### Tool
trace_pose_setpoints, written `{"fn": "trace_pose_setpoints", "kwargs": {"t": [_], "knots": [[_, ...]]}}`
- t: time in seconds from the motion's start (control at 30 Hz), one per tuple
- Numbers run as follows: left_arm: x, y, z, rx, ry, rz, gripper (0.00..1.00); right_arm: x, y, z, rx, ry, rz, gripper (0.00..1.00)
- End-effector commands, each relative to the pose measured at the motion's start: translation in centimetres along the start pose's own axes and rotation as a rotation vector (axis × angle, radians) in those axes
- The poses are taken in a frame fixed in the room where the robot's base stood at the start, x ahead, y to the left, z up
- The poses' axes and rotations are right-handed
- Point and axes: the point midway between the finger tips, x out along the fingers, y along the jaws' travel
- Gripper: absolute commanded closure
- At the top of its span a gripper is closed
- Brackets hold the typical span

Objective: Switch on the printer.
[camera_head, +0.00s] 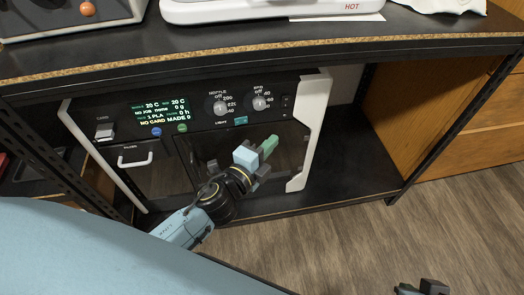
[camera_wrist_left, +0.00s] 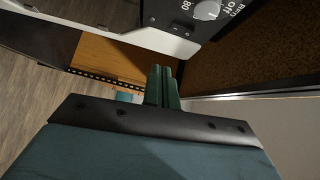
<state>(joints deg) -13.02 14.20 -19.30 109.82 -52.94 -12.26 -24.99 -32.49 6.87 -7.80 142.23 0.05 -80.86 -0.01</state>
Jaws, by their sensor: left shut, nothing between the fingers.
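The printer (camera_head: 195,150) stands on the shelf under the bench top, with a black front and white sides. Its display (camera_head: 160,112) is lit with green text, including "NO JOB" and "NO CARD". Right of it are the nozzle knob (camera_head: 216,107) and the bed knob (camera_head: 260,103), then a small dark control (camera_head: 287,102) too small to make out. My left gripper (camera_head: 270,146) is shut and empty in front of the printer's right side, below the knobs. Its green fingers (camera_wrist_left: 162,87) are together in the wrist view, with the printer's corner (camera_wrist_left: 160,35) beyond. My right gripper (camera_head: 424,287) is partly cut off.
The bench top (camera_head: 300,35) overhangs the printer and carries white equipment. A dark shelf post (camera_head: 455,125) stands to the right. Wooden drawers (camera_head: 475,130) are further right. The floor (camera_head: 400,225) in front is clear on the right.

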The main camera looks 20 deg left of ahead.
Motion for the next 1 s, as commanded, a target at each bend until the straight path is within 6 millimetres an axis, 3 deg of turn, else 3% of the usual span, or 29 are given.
{"fn": "trace_pose_setpoints", "kwargs": {"t": [0.1, 0.3, 1.0], "knots": [[-1.6, 0.3, 0.0, -0.001, -0.001, 0.001, 1.0, 0.0, 0.0, 0.2, 0.0, -0.008, 0.001, 1.0], [-2.8, 0.4, 0.0, 0.001, 0.0, 0.0, 1.0, 0.0, 0.0, 0.2, 0.0, -0.007, 0.001, 1.0], [-2.9, -0.1, 0.0, 0.001, 0.0, -0.001, 1.0, 0.7, 0.1, 0.3, -0.002, -0.016, 0.001, 1.0]]}}
